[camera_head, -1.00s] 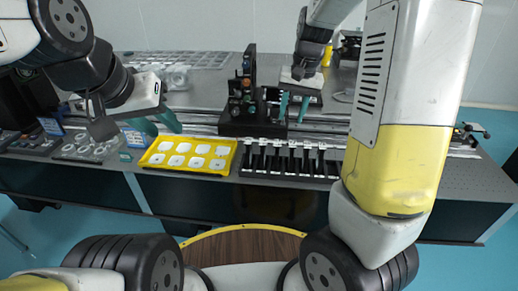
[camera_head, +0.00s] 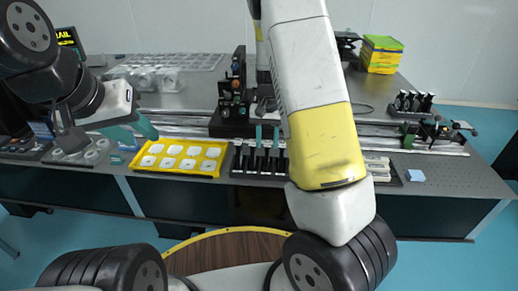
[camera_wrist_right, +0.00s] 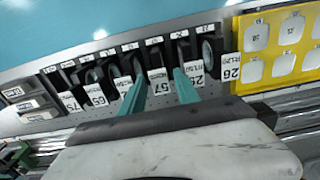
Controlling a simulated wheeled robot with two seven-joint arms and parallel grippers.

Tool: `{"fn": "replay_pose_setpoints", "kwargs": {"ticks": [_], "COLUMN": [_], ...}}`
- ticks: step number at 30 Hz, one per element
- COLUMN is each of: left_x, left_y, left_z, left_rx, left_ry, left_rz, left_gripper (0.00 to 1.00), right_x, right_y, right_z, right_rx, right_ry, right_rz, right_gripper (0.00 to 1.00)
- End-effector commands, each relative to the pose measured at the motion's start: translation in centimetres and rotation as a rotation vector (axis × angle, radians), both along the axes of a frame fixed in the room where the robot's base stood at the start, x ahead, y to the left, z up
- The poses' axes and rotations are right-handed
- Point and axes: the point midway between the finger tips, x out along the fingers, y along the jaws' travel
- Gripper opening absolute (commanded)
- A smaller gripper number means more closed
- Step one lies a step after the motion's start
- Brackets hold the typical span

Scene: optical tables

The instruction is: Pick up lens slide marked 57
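The lens slide marked 57 (camera_wrist_right: 158,78) stands in the black slide rack (camera_head: 243,171) at the table's front edge. Its white label shows in the right wrist view between my right gripper's teal fingers. My right gripper (camera_wrist_right: 161,86) is open, with one fingertip on each side of this label and nothing visibly gripped. In the head view the right gripper (camera_head: 267,133) is over the rack, its wrist hidden behind my arm. I cannot tell whether the fingers touch the slide. My left gripper (camera_head: 134,133) is open and empty, left of the rack.
Neighbouring slides in the row include one marked 25 (camera_wrist_right: 197,72) and one marked 26 (camera_wrist_right: 230,68). A yellow tray (camera_head: 182,157) of white pieces lies left of the rack. A black optical mount (camera_head: 229,115) stands behind. A small blue block (camera_head: 415,175) lies at the right.

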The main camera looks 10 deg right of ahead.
Motion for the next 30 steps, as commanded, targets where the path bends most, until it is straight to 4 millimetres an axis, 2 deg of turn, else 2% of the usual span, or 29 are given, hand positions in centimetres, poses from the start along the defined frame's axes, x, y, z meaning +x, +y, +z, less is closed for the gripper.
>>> {"fn": "replay_pose_setpoints", "kwargs": {"ticks": [7,8,13,30], "left_x": [0.0,0.0,0.0,0.0], "left_y": [0.0,0.0,0.0,0.0], "left_z": [0.0,0.0,0.0,0.0], "left_rx": [0.0,0.0,0.0,0.0], "left_ry": [0.0,0.0,0.0,0.0], "left_rz": [0.0,0.0,0.0,0.0], "left_gripper": [0.36,0.36,0.36,0.36], "right_x": [0.0,0.0,0.0,0.01], "right_y": [0.01,0.01,0.01,0.01], "right_z": [-0.24,-0.24,-0.23,-0.2], "right_rx": [0.001,0.001,0.001,0.001], "right_ry": [0.0,0.0,0.0,-0.001], "right_rz": [0.001,0.001,0.001,0.001], "right_gripper": [0.38,0.34,0.01,0.0]}}
